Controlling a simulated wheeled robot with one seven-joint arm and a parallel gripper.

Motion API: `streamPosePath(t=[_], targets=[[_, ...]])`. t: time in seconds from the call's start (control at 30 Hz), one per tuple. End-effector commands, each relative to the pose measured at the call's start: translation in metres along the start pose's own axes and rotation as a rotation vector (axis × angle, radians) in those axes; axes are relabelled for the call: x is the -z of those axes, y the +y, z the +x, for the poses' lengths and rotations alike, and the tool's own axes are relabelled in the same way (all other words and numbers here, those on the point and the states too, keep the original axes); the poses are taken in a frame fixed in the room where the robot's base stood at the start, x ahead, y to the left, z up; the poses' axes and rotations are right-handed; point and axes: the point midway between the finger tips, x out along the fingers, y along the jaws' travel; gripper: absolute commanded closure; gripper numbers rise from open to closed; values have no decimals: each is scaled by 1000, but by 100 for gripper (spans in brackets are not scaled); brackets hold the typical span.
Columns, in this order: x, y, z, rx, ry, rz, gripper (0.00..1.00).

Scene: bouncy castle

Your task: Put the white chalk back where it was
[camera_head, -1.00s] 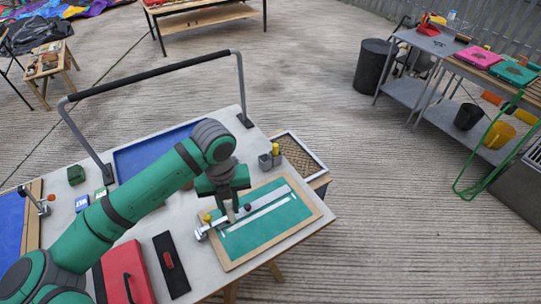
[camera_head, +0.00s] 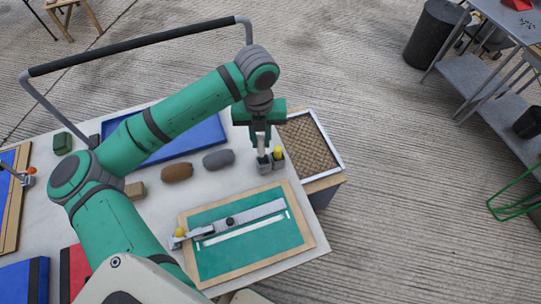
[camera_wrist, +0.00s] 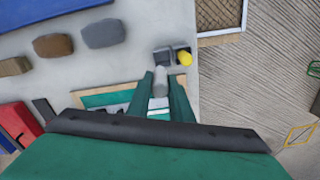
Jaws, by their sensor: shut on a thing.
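My gripper (camera_head: 261,137) is shut on the white chalk (camera_head: 261,146), which points down over the left cup of a small grey two-cup holder (camera_head: 264,166). I cannot tell whether the chalk's lower end is above the cup or just inside its mouth. The yellow chalk (camera_head: 277,151) stands in the right cup. In the wrist view, the white chalk (camera_wrist: 161,80) sits between my two green fingers (camera_wrist: 163,88), close to the empty-looking left cup (camera_wrist: 162,57). The yellow chalk (camera_wrist: 185,58) shows beside it.
A wood-framed green board (camera_head: 236,251) with a metal ruler (camera_head: 262,212) lies in front of the holder. A brown block (camera_head: 177,172) and a grey block (camera_head: 218,159) lie to the left. A mesh-bottomed tray (camera_head: 309,142) is just right of the holder.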

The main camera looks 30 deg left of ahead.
Motion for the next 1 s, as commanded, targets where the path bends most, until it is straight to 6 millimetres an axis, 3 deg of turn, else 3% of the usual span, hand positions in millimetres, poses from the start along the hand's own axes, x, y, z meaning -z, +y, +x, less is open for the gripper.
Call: streamPosePath(t=[0.17,0.5,1.0], targets=[[0,0,4,1,2,1,100],[1,-1,56,1,2,1,100],[0,1,101,0,1,-2,100]])
